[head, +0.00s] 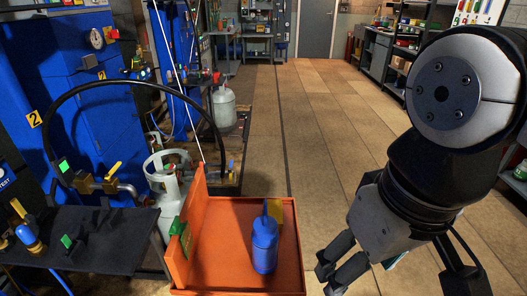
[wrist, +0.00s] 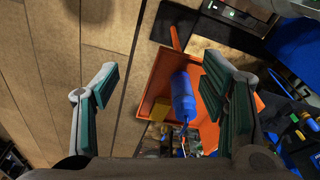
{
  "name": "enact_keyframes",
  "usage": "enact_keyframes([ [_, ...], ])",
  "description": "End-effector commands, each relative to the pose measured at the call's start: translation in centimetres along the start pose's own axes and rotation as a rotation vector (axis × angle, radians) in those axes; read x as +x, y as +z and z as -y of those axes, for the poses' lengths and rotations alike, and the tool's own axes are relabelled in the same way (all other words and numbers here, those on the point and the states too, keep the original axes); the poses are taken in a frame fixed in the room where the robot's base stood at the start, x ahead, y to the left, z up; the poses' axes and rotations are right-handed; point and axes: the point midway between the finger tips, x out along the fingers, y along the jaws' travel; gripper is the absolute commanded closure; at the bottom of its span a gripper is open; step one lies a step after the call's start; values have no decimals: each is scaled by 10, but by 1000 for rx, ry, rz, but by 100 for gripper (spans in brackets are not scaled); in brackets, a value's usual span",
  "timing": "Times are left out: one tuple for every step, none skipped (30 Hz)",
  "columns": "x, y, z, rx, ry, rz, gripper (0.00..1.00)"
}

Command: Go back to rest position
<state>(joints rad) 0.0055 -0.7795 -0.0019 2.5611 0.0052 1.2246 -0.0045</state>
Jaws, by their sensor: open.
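My gripper (head: 398,276) hangs at the lower right of the head view, to the right of the orange tray (head: 215,272). Its fingers are spread wide with nothing between them. In the wrist view my gripper (wrist: 160,92) shows two teal-padded fingers, far apart. Beyond them a blue bottle (wrist: 183,97) lies in view within the orange tray (wrist: 152,84). In the head view the blue bottle (head: 265,247) stands in the tray, apart from my gripper. A yellow block (head: 276,212) is just behind it, partly hidden.
A black bench (head: 105,248) with valves and a hose stands left of the tray. Grey gas cylinders (head: 168,190) and blue cabinets (head: 85,110) are behind it. The wooden floor (head: 320,130) is clear down the middle. Shelving (head: 385,65) lines the right wall.

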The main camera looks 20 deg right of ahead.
Motion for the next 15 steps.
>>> enact_keyframes([
  [0,0,0,0,0,0,34],
  [0,0,0,0,0,0,34],
  [0,0,0,0,0,0,34],
  [0,0,0,0,0,0,34],
  [0,0,0,1,0,0,34],
  [0,0,0,1,0,-1,34],
  [0,0,0,1,0,-1,34],
  [0,0,0,1,0,-1,34],
  [0,0,0,1,0,-1,34],
  [0,0,0,1,0,-1,34],
  [-1,0,0,1,0,-1,34],
  [-11,-1,0,1,1,-10,34],
  [-15,-2,0,0,1,-17,34],
  [-20,-3,0,0,2,-23,34],
  [-25,-4,0,0,2,-33,34],
])
